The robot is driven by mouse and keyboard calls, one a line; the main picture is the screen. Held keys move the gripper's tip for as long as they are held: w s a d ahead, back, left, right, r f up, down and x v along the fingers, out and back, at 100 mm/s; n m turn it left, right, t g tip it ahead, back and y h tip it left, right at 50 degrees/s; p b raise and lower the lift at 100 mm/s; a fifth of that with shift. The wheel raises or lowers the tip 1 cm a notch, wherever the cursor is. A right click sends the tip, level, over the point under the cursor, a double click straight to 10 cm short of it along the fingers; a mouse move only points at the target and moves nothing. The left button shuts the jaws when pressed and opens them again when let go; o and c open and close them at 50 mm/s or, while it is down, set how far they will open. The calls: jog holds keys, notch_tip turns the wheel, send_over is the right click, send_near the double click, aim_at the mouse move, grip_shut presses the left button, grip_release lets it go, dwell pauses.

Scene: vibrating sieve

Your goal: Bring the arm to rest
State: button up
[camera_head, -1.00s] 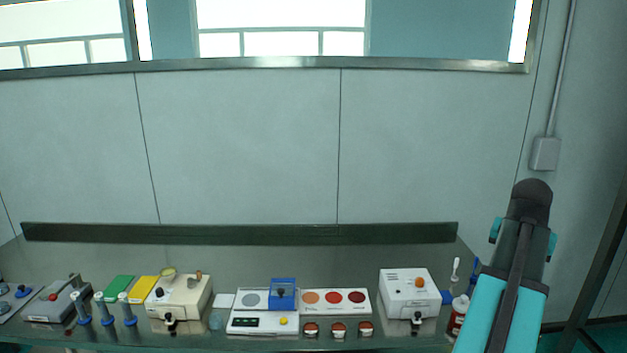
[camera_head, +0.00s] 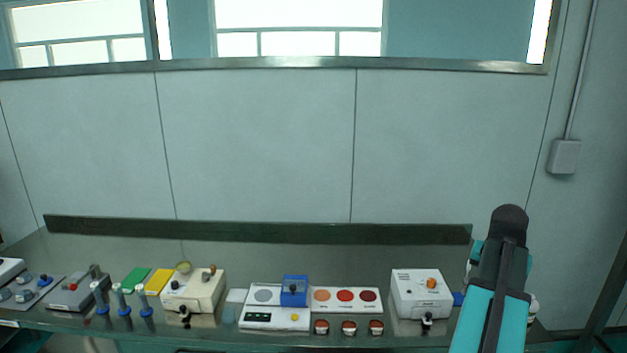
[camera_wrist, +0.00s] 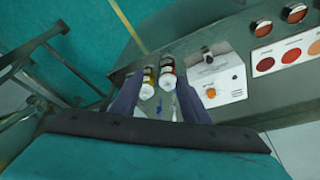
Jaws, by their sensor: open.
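My arm (camera_head: 492,300), teal and black, stands folded upright at the right end of the bench in the head view. My gripper (camera_wrist: 158,103) shows in the wrist view with its two dark fingers spread apart and nothing held between them. Two white-capped bottles, one with a yellow band (camera_wrist: 148,82) and one with a red label (camera_wrist: 167,74), appear beyond the gap between the fingers. They look apart from the fingers. In the head view the arm largely hides the bottles, and the fingertips cannot be made out.
The bench (camera_head: 240,208) has a dark back ledge. A white box with an orange knob (camera_head: 420,293) stands just left of my arm. A balance with a blue block (camera_head: 294,291), a colour card (camera_head: 345,300), a cream device (camera_head: 195,292) and blue-based stands (camera_head: 123,303) lie further left.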

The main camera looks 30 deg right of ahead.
jog(key=w+a+f+n+y, duration=0.1)
jog(key=w+a+f+n, duration=0.1)
jog(key=w+a+f, duration=0.6)
jog(key=w+a+f+n+y, duration=0.1)
jog(key=w+a+f+n, duration=0.1)
jog(key=w+a+f, duration=0.65)
jog(key=a+f+n+g+y, duration=0.2)
jog(key=a+f+n, duration=0.1)
jog(key=a+f, duration=1.15)
jog(key=s+a+f+n+g, duration=0.1)
jog(key=s+a+f+n, duration=0.1)
jog(key=a+f, duration=0.6)
jog(key=s+a+f+n+g, duration=0.1)
jog(key=s+a+f, duration=0.2)
jog(key=a+f, duration=0.45)
jog(key=s+a+f+n+g+b, duration=0.1)
jog(key=s+a+f+n+g, duration=0.25)
jog(key=s+a+f, duration=0.8)
jog(key=w+b+x, duration=0.1)
jog(key=b+x, duration=0.6)
jog(key=b, duration=0.2)
jog(key=shift+a+f+h, duration=0.25)
jog(key=shift+f+h, duration=0.05)
jog(key=shift+f, duration=0.25)
jog(key=shift+w+n+t, duration=0.1)
jog(key=shift+n+t, duration=0.15)
jog(key=shift+c, duration=0.3)
